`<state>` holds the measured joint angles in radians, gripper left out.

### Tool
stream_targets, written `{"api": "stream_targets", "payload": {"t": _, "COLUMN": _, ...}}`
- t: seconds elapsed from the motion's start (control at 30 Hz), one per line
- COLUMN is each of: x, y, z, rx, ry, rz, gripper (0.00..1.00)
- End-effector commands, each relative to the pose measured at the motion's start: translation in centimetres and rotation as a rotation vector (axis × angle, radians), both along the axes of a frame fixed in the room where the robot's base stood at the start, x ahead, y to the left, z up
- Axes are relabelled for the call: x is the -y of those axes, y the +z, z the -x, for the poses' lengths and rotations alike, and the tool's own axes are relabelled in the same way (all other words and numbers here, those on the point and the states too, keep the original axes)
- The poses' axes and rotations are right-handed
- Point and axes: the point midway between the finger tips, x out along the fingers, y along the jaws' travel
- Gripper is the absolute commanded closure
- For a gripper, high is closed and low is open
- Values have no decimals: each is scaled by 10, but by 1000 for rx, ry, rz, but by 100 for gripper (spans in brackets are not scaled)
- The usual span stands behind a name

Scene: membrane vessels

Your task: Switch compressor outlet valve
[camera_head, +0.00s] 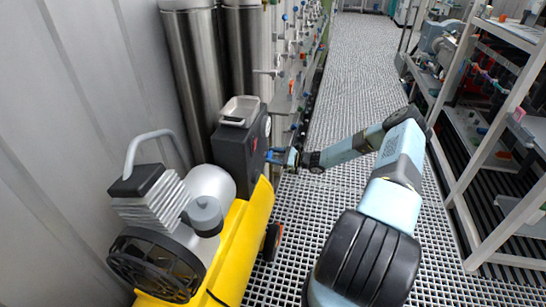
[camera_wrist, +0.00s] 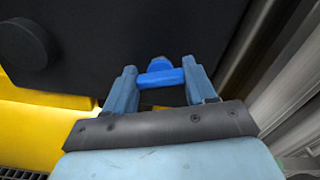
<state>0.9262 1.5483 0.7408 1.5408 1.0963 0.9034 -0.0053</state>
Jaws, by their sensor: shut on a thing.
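The compressor (camera_head: 232,238) stands at the lower left in the head view, with a yellow body, a silver finned motor and a dark box (camera_head: 235,153). The blue outlet valve handle (camera_wrist: 161,77) shows in the wrist view, in front of the dark face of the box. It lies roughly crosswise between the two light-blue fingers of my gripper (camera_wrist: 162,86). The fingers are shut on its two ends. In the head view my gripper (camera_head: 279,156) is at the right side of the box, and the handle is too small there to make out clearly.
Tall steel cylinders (camera_head: 196,80) and a wall panel with several small valves (camera_head: 290,50) stand behind the compressor. White shelving (camera_head: 490,120) with equipment lines the right side. The grated floor aisle (camera_head: 350,60) between them is clear apart from my arm.

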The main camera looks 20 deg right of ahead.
Motion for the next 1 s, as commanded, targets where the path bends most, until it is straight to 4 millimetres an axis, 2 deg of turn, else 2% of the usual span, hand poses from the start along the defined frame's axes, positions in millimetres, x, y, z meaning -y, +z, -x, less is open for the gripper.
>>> {"api": "stream_targets", "payload": {"t": 0.7, "x": -1, "y": -3, "z": 3, "rx": 564, "ry": -2, "rz": 369, "gripper": 75}}
{"api": "stream_targets", "payload": {"t": 1.0, "x": -2, "y": -5, "z": 4, "rx": 751, "ry": 1, "rz": 492, "gripper": 75}}
